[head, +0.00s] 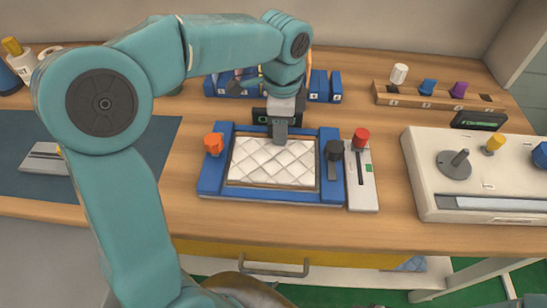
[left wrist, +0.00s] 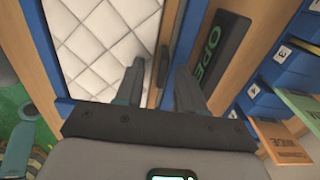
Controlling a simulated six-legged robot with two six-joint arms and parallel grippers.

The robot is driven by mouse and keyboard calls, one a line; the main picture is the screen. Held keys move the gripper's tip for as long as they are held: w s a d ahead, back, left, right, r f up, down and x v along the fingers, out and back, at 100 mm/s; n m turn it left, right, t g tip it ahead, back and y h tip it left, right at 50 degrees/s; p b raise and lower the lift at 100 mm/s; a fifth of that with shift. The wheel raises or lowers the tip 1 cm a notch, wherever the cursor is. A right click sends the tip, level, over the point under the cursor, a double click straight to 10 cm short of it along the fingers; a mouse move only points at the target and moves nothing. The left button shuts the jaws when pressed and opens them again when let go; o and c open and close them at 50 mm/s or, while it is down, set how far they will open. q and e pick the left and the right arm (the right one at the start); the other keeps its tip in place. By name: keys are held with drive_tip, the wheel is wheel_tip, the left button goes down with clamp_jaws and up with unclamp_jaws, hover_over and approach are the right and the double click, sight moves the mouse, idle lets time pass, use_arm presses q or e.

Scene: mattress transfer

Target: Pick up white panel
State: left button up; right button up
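The white panel (head: 272,162) is quilted and lies flat inside a blue frame (head: 212,178) on the wooden table. It also shows in the left wrist view (left wrist: 95,35). My left gripper (head: 281,136) points down at the back edge of the panel. In the left wrist view my left gripper (left wrist: 160,66) has its two fingers apart with nothing held between them. One finger is over the panel's edge, the other over the frame's back rail. I cannot tell whether they touch. My right gripper is not in view.
An orange knob (head: 213,143) and a black clamp (head: 334,152) sit on the frame's sides. A red-knobbed slider unit (head: 362,180) stands right of it. A dark sign reading "OPE" (left wrist: 222,50) and blue numbered bins (head: 318,86) are behind. A white control box (head: 430,165) is at right.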

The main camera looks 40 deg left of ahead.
use_arm(q)
drive_tip(key=shift+r, duration=0.1)
clamp_jaws()
